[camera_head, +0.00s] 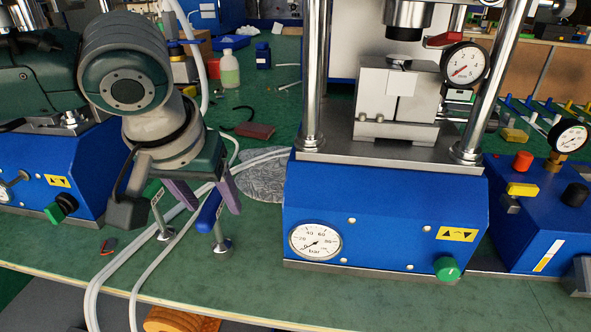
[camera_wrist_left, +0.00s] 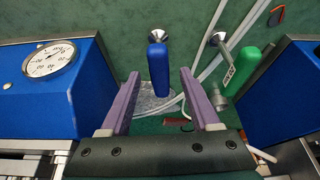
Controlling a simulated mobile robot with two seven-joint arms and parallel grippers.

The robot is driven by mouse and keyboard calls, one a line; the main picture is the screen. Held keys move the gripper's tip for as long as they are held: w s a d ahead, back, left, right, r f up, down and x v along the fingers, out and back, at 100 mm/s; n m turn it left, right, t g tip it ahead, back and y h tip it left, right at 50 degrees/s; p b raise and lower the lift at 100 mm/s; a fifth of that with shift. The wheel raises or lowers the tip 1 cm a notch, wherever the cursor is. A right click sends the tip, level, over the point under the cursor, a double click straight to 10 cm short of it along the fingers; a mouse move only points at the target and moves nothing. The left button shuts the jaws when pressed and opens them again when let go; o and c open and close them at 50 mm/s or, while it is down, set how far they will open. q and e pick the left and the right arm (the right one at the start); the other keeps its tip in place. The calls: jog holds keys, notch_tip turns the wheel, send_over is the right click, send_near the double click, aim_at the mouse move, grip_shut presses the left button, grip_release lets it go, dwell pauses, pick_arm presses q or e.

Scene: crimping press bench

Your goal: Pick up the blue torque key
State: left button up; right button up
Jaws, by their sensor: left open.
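The blue torque key (camera_head: 208,213) has a blue handle and a metal shank with a round foot, and it is at the bench front left of the middle press. My left gripper (camera_head: 206,200) points down over it with its two purple fingers apart. In the left wrist view the blue handle (camera_wrist_left: 158,72) lies between the open fingertips (camera_wrist_left: 160,84), with a gap on both sides. Nothing is held. A green-handled key (camera_head: 154,194) stands just to the left in the head view; it also shows in the wrist view (camera_wrist_left: 243,68). My right gripper is not seen.
The blue press base (camera_head: 385,215) with its gauge stands close on the right, and another blue base (camera_head: 55,170) on the left. White hoses (camera_head: 150,262) run past the keys. A grey oval mat (camera_head: 262,180) lies behind. The green bench front is mostly clear.

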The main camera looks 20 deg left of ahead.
aim_at(218, 229)
pick_arm(q)
jog(key=b+x, duration=0.1)
jog(key=x, duration=0.3)
jog(key=shift+f, duration=0.15)
grip_shut()
dwell(0.5)
